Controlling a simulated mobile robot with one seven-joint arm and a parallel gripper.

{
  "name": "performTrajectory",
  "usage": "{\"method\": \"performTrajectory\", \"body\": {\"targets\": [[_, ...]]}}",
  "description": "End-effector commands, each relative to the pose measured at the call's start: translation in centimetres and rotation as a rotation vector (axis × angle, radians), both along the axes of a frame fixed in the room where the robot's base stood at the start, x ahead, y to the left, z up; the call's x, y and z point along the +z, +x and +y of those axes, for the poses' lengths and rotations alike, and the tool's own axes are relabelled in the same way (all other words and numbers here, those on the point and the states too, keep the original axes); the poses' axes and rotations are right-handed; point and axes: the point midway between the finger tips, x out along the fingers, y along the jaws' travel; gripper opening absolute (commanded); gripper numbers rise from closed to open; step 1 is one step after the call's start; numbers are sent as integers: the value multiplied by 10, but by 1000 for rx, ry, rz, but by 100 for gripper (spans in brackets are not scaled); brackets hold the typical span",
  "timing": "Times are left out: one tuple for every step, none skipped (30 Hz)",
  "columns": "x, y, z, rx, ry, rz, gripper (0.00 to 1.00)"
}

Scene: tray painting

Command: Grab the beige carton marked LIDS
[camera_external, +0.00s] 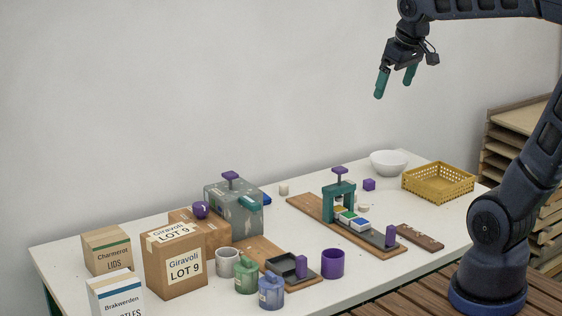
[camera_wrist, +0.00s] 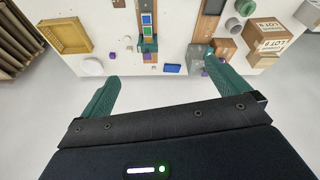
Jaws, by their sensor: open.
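The beige carton marked LIDS (camera_external: 108,252) stands at the far left end of the white table, with "Charmerot" printed above "LIDS". A white carton marked Brakwerden (camera_external: 118,297) stands in front of it and hides part of its lower front. My gripper (camera_external: 396,88) is open and empty, high above the back right of the table, far from the carton. In the wrist view its two green fingers (camera_wrist: 160,90) are apart with nothing between them. I cannot make out the LIDS carton in the wrist view.
A brown LOT 9 carton (camera_external: 175,262) stands right of the LIDS carton, with another behind it. A grey machine (camera_external: 228,210), mugs, jars (camera_external: 271,291), a green press (camera_external: 338,203), a white bowl (camera_external: 389,163) and a yellow basket (camera_external: 438,184) fill the table. The air above is clear.

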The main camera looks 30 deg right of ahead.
Motion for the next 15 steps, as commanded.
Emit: {"method": "performTrajectory", "body": {"targets": [[5,16,9,32,-7,10,100],[7,24,13,50,-13,14,100],[11,36,19,74,-20,20,100],[14,44,24,92,-24,24,100],[16,52,29,111,-29,30,100],[18,64,36,135,-36,35,100],[21,72,41,152,-40,38,100],[22,80,47,172,-45,42,100],[24,92,54,196,-51,47,100],[25,100,60,213,-55,51,100],[26,108,66,232,-60,55,100],[27,120,74,257,-66,60,100],[27,128,81,274,-70,64,100],[27,136,87,293,-74,69,100],[27,146,97,318,-80,74,100]]}}
